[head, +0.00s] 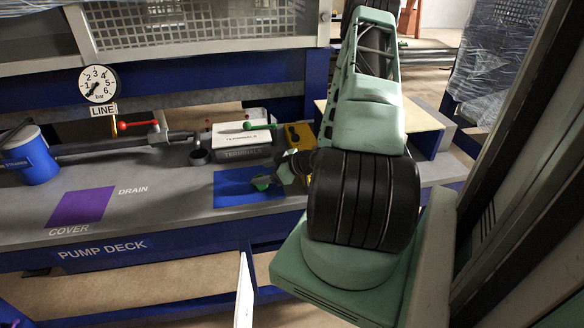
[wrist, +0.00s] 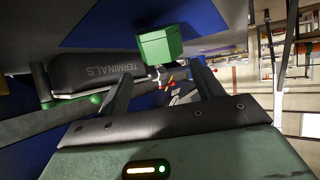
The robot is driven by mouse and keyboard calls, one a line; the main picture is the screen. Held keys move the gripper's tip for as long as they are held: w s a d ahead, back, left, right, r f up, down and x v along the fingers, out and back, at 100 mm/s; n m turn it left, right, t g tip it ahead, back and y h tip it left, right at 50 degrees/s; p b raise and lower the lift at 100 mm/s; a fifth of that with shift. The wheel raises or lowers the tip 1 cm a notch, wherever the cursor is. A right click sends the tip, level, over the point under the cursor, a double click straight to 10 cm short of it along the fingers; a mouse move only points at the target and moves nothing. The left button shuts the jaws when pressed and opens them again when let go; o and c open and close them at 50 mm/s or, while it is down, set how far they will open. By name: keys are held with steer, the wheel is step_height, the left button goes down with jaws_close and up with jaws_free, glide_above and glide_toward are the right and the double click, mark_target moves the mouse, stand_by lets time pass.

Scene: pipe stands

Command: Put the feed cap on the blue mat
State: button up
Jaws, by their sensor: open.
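The feed cap appears to be the small green block (head: 261,183), sitting on the blue mat (head: 235,193) near its right part. In the wrist view the green cap (wrist: 160,45) shows flat faces and lies just beyond my fingertips, against the blue mat (wrist: 105,22). My gripper (wrist: 163,72) is open, with a finger on each side and clear space between them. In the head view my gripper (head: 280,176) is just right of the cap, partly hidden by my arm. I cannot tell whether a finger touches the cap.
The terminals box (head: 242,141) stands behind the mat, with a green-handled valve (head: 259,125) near it. A yellow block (head: 299,135) is behind my gripper. A dark open cup (head: 199,156), a purple mat (head: 81,206) and a blue strainer (head: 31,155) are to the left.

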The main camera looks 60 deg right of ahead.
steer(key=v, duration=1.1)
steer(key=shift+s+b, duration=0.2)
steer(key=shift+b, duration=0.2)
steer(key=shift+r, duration=0.1)
